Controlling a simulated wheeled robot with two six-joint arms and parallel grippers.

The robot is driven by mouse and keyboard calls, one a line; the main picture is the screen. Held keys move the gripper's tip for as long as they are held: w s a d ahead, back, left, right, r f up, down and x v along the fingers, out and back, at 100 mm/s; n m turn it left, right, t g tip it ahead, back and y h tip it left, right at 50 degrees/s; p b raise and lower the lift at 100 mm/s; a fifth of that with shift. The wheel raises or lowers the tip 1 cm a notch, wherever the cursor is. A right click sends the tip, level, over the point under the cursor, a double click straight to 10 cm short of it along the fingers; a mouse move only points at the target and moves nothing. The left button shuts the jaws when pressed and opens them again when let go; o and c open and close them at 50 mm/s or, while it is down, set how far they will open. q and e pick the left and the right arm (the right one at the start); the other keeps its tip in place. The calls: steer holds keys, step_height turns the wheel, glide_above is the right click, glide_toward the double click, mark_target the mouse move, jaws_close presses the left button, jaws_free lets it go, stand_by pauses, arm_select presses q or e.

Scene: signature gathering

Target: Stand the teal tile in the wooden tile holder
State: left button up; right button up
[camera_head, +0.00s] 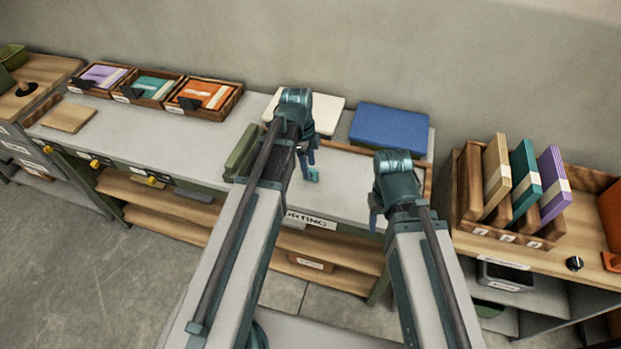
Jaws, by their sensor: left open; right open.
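A teal tile (525,179) with a pale band stands upright, leaning slightly, in the wooden tile holder (473,196) at the right. It sits in the middle, between a tan tile (496,176) and a purple tile (553,181). My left gripper (311,172) is open over the grey table, left of the holder, with nothing seen between its fingers. My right gripper (374,212) is open near the table's front edge, left of the holder and apart from it. Its fingers are partly hidden by its own wrist.
Three wooden trays hold purple (101,76), teal (151,87) and orange (204,94) pieces at the back left. A blue block (389,129) and a white block (328,111) lie behind my grippers. A green block (241,152) is beside my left arm. The table's left-middle surface is clear.

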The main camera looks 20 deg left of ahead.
mark_target(310, 169)
arm_select(q)
steer(key=f+b, duration=0.2)
steer(key=f, duration=0.1)
steer(key=shift+d+f, duration=0.1)
steer(key=shift+d, duration=0.2)
arm_select(e)
step_height(310, 169, down, 3)
arm_select(q)
jaws_close()
